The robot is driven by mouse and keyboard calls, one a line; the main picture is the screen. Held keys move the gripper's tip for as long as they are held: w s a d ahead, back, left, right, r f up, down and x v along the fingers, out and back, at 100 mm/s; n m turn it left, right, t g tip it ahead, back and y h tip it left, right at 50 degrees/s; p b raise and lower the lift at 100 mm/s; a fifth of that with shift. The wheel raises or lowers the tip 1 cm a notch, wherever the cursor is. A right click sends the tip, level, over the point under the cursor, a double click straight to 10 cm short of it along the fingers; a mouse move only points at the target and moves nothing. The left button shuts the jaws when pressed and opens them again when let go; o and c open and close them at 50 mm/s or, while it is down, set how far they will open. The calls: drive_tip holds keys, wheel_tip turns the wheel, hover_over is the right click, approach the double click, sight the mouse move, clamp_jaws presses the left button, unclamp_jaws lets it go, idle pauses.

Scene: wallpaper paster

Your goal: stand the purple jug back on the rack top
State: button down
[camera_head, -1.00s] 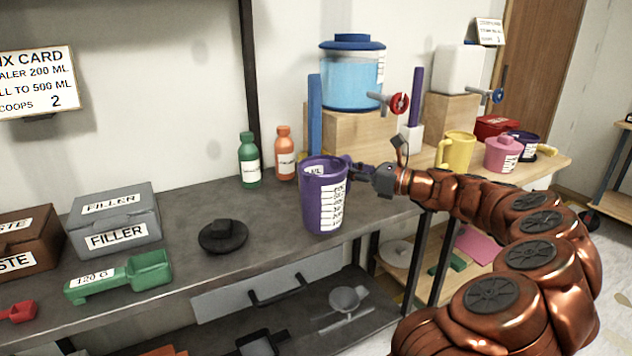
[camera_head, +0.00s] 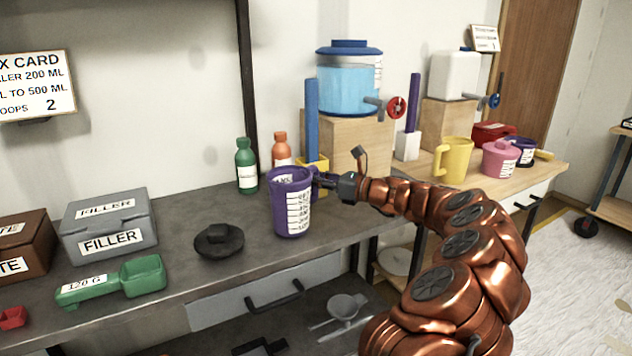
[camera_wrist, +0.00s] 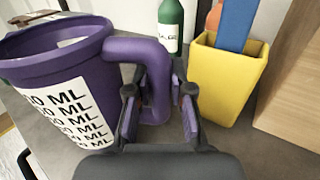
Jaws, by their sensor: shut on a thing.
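The purple jug (camera_head: 291,215) is upright above the grey bench top, with a white scale label on its side. I cannot tell whether its base touches the bench. My gripper (camera_head: 326,181) comes from the right and is shut on the jug's handle. In the wrist view, the fingers of my gripper (camera_wrist: 158,100) sit either side of the purple handle, and the purple jug (camera_wrist: 60,65) fills the left. A wood-topped stand (camera_head: 478,180) at the right carries a yellow jug (camera_head: 455,160) and a pink jug (camera_head: 501,158); I cannot tell whether this is the rack.
Behind the jug stand a green bottle (camera_head: 246,165), an orange bottle (camera_head: 282,150) and a yellow holder (camera_wrist: 222,80). A black lid-like disc (camera_head: 219,241) lies left of the jug. A blue-filled dispenser (camera_head: 349,80) stands on a wooden block (camera_head: 345,140). Grey bench between disc and filler box (camera_head: 110,225) is clear.

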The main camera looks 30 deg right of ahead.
drive_tip(key=shift+f, duration=0.2)
drive_tip(key=c, duration=1)
unclamp_jaws()
drive_tip(key=shift+c, duration=0.2)
drive_tip(key=shift+r, duration=0.1)
drive_tip(key=shift+s+d+r, duration=0.1)
drive_tip(key=shift+s+r, duration=0.05)
drive_tip(key=shift+s, duration=0.1)
drive_tip(key=p+v, duration=0.1)
drive_tip(key=v, duration=1)
drive_tip(key=shift+s, duration=0.25)
